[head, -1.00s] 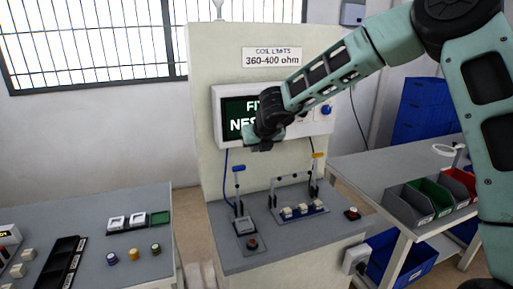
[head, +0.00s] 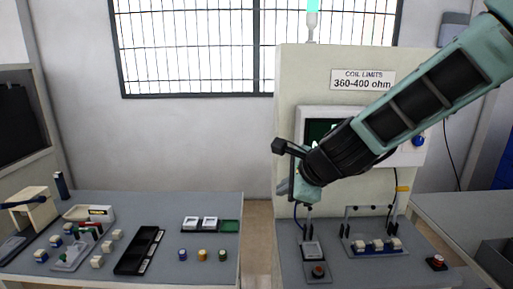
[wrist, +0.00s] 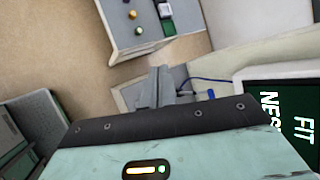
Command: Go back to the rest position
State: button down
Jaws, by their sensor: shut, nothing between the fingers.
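My gripper (head: 290,188) is in the air in front of the test station panel (head: 318,65), at the end of my arm reaching in from the right. In the wrist view my gripper (wrist: 160,84) has its fingers together and empty. My arm hides part of the station's screen (head: 318,132). The screen (wrist: 285,125) also shows in the wrist view, at the right edge, with the words "FIT" and "NES" readable.
The station's shelf (head: 345,268) holds fixtures and red buttons below my gripper. A left table (head: 215,262) carries a black tray (head: 140,250), several coloured knobs and small parts. A grey bin (head: 497,262) stands at the right. A floor gap separates table and station.

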jog(key=s+a+f+n+g, duration=0.1)
jog(key=s+a+n+g, duration=0.2)
jog(key=s+n, duration=0.85)
jog(key=s+d+f+n+g+h, duration=0.1)
jog(key=s+d+n, duration=0.4)
jog(key=s, duration=0.5)
jog(key=s+d+f+n+g+h, duration=0.2)
jog(key=s+d+n, duration=0.3)
jog(key=s+n, duration=0.4)
jog(key=shift+s+f+g+h, duration=0.25)
jog(key=shift+s+g+h, duration=0.1)
jog(key=shift+g+h, duration=0.4)
